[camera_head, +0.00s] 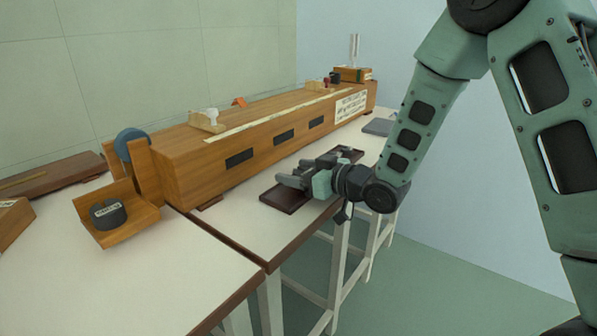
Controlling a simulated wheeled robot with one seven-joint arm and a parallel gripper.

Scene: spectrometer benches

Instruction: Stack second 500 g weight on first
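A dark round weight (109,213) with a pale label lies in a small open wooden holder (136,225) at the left. My gripper (289,175) is well to the right of it, low over a dark flat tray (285,199) on the right-hand bench. Its grey fingers point left and look a little apart. They are small in view, and I cannot tell whether anything is between them. A second weight is not clearly visible; my gripper and wrist hide part of the tray.
A long wooden spectrometer case (215,170) stands behind the tray and holder. A blue wheel (131,144) stands upright at its left end. The left bench top (130,285) is clear in front. A grey flat object (379,127) lies at the far right.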

